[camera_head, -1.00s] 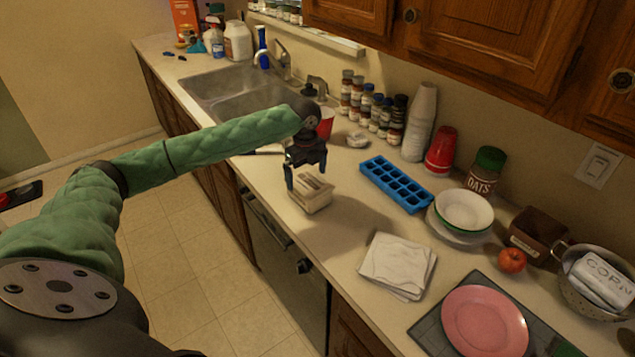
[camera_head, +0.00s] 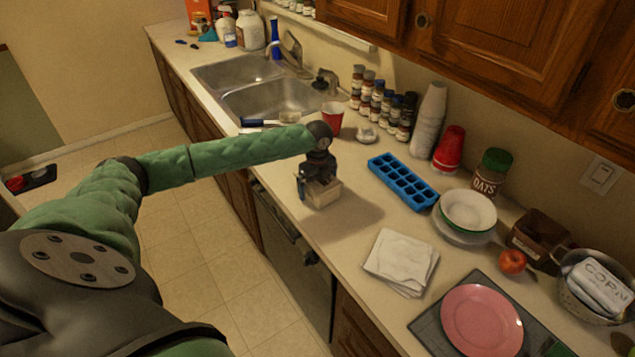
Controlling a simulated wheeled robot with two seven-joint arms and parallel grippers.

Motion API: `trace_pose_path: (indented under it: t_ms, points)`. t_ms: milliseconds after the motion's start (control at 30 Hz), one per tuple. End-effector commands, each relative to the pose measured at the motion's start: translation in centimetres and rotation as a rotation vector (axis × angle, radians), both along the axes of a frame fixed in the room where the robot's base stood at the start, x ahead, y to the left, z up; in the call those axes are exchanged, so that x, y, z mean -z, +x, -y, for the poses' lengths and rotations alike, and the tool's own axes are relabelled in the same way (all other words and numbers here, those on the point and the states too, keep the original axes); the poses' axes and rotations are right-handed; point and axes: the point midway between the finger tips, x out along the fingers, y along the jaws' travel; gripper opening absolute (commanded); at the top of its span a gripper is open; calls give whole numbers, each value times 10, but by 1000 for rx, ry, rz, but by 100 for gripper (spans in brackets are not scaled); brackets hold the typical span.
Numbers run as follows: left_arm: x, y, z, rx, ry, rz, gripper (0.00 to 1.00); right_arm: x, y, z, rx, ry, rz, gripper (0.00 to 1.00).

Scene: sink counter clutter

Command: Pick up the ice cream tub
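The ice cream tub (camera_head: 325,194) is a small cream-coloured box on the counter (camera_head: 345,236), near its front edge and left of the blue ice tray. My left gripper (camera_head: 318,185) points down over it. One dark finger lies along the tub's left side; the other finger is mostly hidden behind the wrist and tub. I cannot tell whether the fingers press on the tub. The tub appears to rest on the counter. My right gripper is not in view.
The blue ice tray (camera_head: 403,182) lies to the right, with folded white cloths (camera_head: 400,262) nearer. A red cup (camera_head: 332,117) and several spice jars (camera_head: 380,104) stand behind. The sink (camera_head: 265,97) is at the left. Counter around the tub's right side is clear.

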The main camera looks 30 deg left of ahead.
Motion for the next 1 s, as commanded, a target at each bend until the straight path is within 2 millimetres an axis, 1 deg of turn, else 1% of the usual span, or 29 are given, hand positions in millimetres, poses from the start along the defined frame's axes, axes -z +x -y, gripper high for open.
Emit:
trace_pose_path:
  t_ms: [100, 300, 367, 400, 567, 600, 867, 1000]
  points:
    - [3, 0, 0, -1, 0, 0, 100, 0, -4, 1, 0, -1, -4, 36]
    - [4, 0, 0, 0, 0, 0, 100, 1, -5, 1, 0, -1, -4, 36]
    - [4, 0, 0, 0, 0, 1, 90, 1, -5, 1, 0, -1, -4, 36]
    - [4, 0, 0, 0, 0, 0, 82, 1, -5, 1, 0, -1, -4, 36]
    - [4, 0, 0, 0, 0, 1, 51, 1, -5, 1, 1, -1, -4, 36]
    - [3, 1, 0, 0, 0, 2, 50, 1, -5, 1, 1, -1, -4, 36]
    - [2, 1, 0, 0, 0, 2, 50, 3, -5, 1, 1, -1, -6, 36]
    - [-5, 1, 0, 0, -1, 4, 50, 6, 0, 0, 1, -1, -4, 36]
